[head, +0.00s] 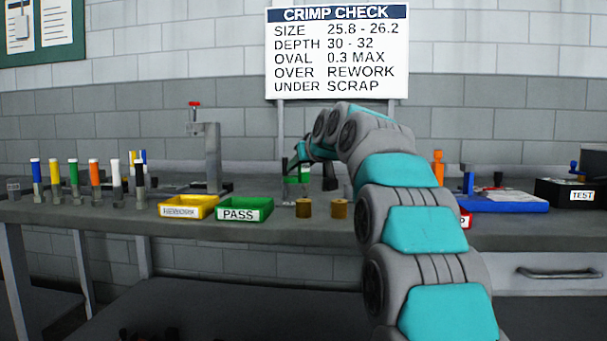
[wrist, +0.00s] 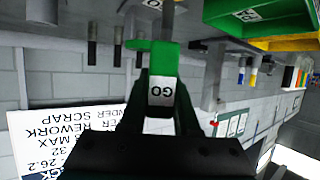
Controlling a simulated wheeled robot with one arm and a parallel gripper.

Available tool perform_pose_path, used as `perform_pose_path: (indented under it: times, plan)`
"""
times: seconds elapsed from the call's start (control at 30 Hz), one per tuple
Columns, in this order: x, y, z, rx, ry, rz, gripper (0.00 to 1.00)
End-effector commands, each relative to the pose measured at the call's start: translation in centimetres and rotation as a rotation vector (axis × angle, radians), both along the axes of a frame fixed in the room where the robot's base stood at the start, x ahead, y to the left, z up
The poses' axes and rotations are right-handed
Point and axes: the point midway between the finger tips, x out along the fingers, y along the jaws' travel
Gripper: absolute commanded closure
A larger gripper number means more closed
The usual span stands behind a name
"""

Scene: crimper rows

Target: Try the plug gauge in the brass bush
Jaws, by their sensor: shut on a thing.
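My gripper (wrist: 161,82) is shut on a green plug gauge (wrist: 165,60) with a white GO label. In the wrist view, which is upside down, its metal end points to the top edge and is cut off there. In the head view the green gauge (head: 303,173) shows above the bench, near the end of my arm, which partly hides the gripper. Two brass-coloured bushes (head: 303,208) (head: 338,208) stand side by side at the bench's front edge. The gauge appears above and behind the left one; I cannot tell whether it touches anything.
A green PASS tray (head: 240,210) and a yellow REWORK tray (head: 188,207) sit left of the bushes. Several coloured-handled gauges (head: 75,180) stand at far left. A grey stand (head: 213,157) rises behind the trays. A blue tray (head: 503,201) and a black TEST box (head: 565,193) lie right.

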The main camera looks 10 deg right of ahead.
Motion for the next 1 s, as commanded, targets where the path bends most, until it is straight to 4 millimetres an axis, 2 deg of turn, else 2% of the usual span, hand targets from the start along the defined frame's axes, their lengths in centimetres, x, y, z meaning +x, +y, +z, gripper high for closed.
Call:
perform_pose_path:
  times: [1.0]
  plan:
    - [0.0,0.0,4.1,0.000,-0.006,-0.001,1.00]
